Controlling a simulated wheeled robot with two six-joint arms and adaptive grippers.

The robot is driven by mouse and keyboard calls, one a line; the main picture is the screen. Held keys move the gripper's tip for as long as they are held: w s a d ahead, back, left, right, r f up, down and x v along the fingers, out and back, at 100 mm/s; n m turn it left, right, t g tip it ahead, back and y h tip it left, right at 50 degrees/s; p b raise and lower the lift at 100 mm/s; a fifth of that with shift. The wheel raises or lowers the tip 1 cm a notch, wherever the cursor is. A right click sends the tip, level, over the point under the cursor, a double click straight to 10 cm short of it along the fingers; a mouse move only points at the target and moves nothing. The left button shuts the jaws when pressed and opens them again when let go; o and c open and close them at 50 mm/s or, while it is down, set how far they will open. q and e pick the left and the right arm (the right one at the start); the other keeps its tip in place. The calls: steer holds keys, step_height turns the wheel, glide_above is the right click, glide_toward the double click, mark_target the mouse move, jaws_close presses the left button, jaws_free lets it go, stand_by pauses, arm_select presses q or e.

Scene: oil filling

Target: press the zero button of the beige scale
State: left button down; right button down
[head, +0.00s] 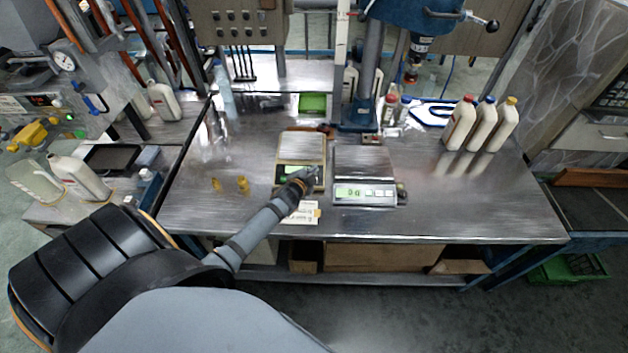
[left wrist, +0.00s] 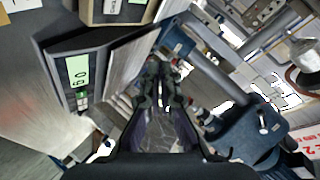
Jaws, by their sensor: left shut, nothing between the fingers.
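The beige scale (head: 300,147) stands on the metal table with its front panel and green display towards me. My left gripper (head: 308,176) is shut and empty at the right part of that front panel, partly covering it. The zero button is hidden or too small to make out. I cannot tell whether the fingertips touch the panel. In the left wrist view, the shut fingers (left wrist: 165,75) point up the middle, and part of the beige scale (left wrist: 104,10) shows at the top edge. My right gripper is not in view.
A grey scale (head: 364,162) with a lit display stands just right of the beige one. Yellow weights (head: 242,184) stand to the left. A drill-like column (head: 366,80) rises behind. White bottles (head: 484,125) stand at the right back. The right table front is clear.

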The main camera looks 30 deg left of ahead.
arm_select(q)
steer(key=f+b, duration=0.2)
steer(key=w+a+f+b, duration=0.1)
steer(key=f+b, duration=0.1)
steer(key=w+f+b, duration=0.1)
steer(key=f+b, duration=0.2)
steer(key=shift+a, duration=0.15)
steer(key=shift+w+a+f+b, duration=0.15)
steer(key=shift+w+f+b, duration=0.15)
steer(key=shift+f+b, duration=0.25)
steer(key=shift+f, duration=0.1)
stand_by(0.6)
steer(key=shift+f, duration=0.1)
steer(key=shift+w+a+f+b, duration=0.1)
steer(key=shift+w+f+b, duration=0.1)
steer(key=shift+f+b, duration=0.1)
